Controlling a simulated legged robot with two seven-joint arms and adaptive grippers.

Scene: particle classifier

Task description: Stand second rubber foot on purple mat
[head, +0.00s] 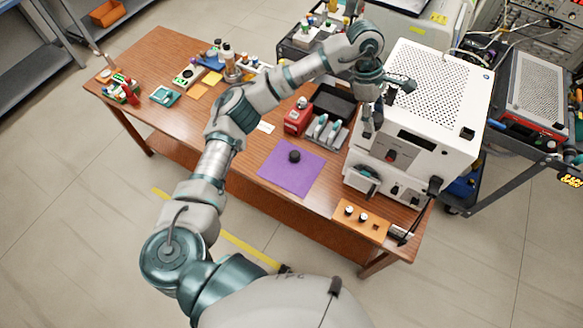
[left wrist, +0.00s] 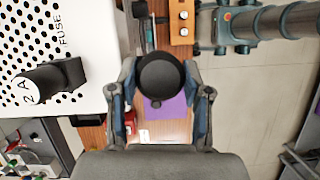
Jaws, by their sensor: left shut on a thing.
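My left gripper (head: 372,122) hangs beside the white perforated instrument, above the table. In the left wrist view it (left wrist: 160,92) is shut on a round black rubber foot (left wrist: 161,72). The held foot is hard to make out in the head view. The purple mat (head: 285,178) lies flat on the table, to the left of and below the gripper in the head view. Another black rubber foot (head: 294,156) stands on the mat near its upper edge. Part of the mat (left wrist: 174,108) shows beyond the held foot in the left wrist view. My right gripper is not in view.
The white perforated instrument (head: 432,85) stands right of the mat. A red device (head: 297,117) and a tray (head: 325,132) sit behind the mat. A wooden block (head: 375,231) with knobs lies near the front right. The mat's front part is clear.

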